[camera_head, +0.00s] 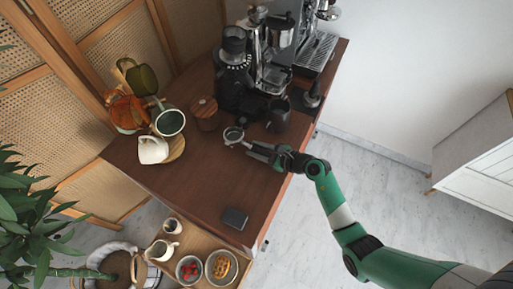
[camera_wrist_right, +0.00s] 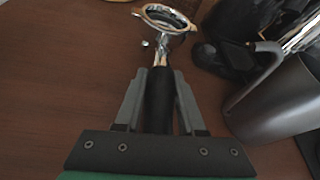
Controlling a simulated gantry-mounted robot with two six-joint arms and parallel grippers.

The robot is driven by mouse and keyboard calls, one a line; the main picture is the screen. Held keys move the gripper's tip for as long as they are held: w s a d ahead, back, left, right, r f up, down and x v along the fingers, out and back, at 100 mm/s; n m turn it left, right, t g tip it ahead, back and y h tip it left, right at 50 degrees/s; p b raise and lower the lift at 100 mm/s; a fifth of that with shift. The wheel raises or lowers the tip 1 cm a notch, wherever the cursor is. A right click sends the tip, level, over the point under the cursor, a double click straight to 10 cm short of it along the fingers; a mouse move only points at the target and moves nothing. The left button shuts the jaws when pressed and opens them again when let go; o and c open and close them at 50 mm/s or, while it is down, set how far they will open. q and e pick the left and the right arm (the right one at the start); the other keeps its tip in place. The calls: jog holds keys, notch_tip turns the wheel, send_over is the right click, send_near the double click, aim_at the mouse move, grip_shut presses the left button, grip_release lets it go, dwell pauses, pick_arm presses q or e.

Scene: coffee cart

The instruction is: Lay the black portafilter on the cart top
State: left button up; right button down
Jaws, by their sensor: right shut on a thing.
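The portafilter has a round metal basket (camera_head: 233,135) and a black handle (camera_wrist_right: 159,98). My right gripper (camera_head: 258,151) is shut on the handle, with one finger on each side of it in the right wrist view. The basket points away from the gripper, toward the left of the head view, over the brown cart top (camera_head: 205,180). I cannot tell whether the portafilter touches the wood or hangs slightly above it. My left gripper is not in view.
A dark metal pitcher (camera_head: 278,117) stands close behind the gripper. The grinder (camera_head: 235,70) and espresso machine (camera_head: 318,50) are at the back. A dark flat block (camera_head: 235,218) lies near the front; wood between is clear.

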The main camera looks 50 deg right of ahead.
jog(key=shift+f, duration=0.35)
dwell(0.5)
jog(key=shift+c, duration=2.3)
grip_release()
jog(key=shift+f, duration=0.15)
jog(key=shift+s, duration=0.1)
jog(key=shift+s+d+r, duration=0.1)
jog(key=shift+s+r, duration=0.2)
jog(key=shift+s, duration=0.05)
jog(key=p+v, duration=0.3)
jog(key=v, duration=0.7)
jog(key=shift+s+r, duration=0.1)
jog(key=shift+s, duration=0.2)
